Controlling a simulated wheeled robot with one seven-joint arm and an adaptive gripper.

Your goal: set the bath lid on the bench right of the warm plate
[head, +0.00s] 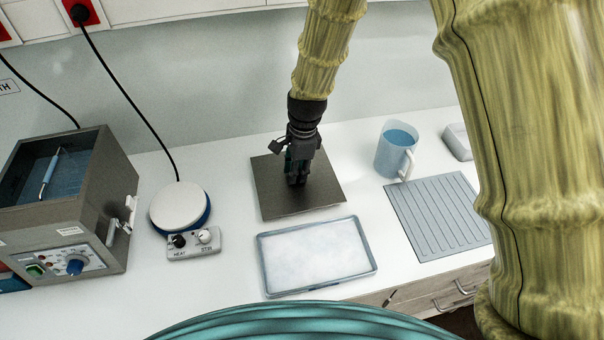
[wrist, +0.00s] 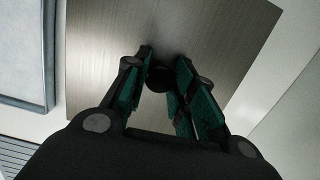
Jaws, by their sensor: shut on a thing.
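The bath lid (head: 268,192) is a flat, square, dark metal sheet with a small black knob (wrist: 160,77). It lies level at the bench top, right of the warm plate (head: 179,206), a round white plate on a blue body. Whether it touches the bench or is just above it, I cannot tell. My gripper (head: 297,180) points down at the middle of the lid. In the wrist view, my gripper (wrist: 160,72) is shut on the lid's knob, with the brushed metal lid (wrist: 110,40) beyond. The water bath (head: 90,215) at far left is uncovered.
A shallow tray (head: 262,270) of white material lies just in front of the lid. A jug of blue liquid (head: 391,158) and a ribbed grey mat (head: 438,215) are to the right. White bench (head: 225,215) shows between warm plate and lid.

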